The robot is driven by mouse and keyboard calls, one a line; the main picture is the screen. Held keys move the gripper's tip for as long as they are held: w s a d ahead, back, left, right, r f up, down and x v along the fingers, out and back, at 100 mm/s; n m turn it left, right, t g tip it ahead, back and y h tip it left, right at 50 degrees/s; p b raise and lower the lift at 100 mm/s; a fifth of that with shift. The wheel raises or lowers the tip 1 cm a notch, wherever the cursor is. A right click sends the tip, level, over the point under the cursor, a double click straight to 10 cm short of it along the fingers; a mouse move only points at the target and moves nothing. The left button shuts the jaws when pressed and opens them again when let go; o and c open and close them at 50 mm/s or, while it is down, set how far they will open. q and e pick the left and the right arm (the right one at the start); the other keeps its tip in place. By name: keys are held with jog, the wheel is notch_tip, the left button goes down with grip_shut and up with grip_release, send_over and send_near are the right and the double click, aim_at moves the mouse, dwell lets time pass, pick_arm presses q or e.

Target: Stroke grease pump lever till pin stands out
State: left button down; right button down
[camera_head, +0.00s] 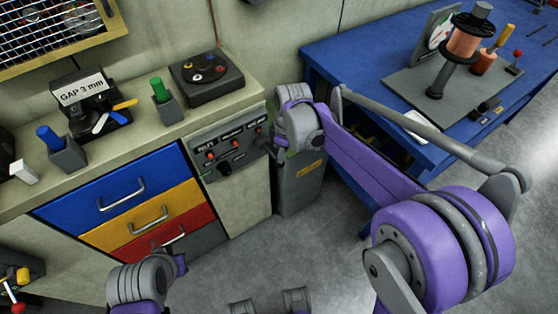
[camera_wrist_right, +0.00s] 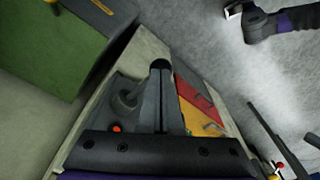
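My right gripper (camera_wrist_right: 160,70) reaches down by the grey control panel (camera_head: 222,160) on the bench front. In the wrist view its two dark fingers lie close together, with a dark rounded end at their tips. I cannot tell if they touch a lever. The panel carries several small knobs and red dots; its right end is partly behind my right wrist. No part is clearly readable as a grease pump, and no pin standing out can be made out. My left gripper (camera_wrist_right: 236,12) shows small at the wrist view's top right, away from the panel, its fingers unclear.
Blue, yellow and red drawers (camera_head: 150,213) are left of the panel. A dark grey bin (camera_head: 298,185) with a yellow label stands right of it. A blue table (camera_head: 345,50) holds a copper spool (camera_head: 463,42). A red-knobbed device (camera_head: 18,285) is at lower left. The floor between is mostly clear.

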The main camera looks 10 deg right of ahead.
jog(key=shift+f+b, duration=1.45)
jog(key=shift+f, duration=0.85)
jog(key=shift+r, duration=0.1)
jog(key=shift+s+d+r+p, duration=0.25)
jog(key=shift+s+d, duration=0.2)
jog(key=shift+d, duration=0.2)
jog(key=shift+s+d+r+p, duration=0.25)
jog(key=shift+s+d, duration=0.2)
jog(key=shift+d, duration=0.15)
notch_tip(320, 180, up, 11)
jog(key=p, duration=0.1)
jog(key=shift+s+d+p, duration=0.3)
jog(key=shift+d, duration=0.15)
jog(key=shift+f, duration=0.15)
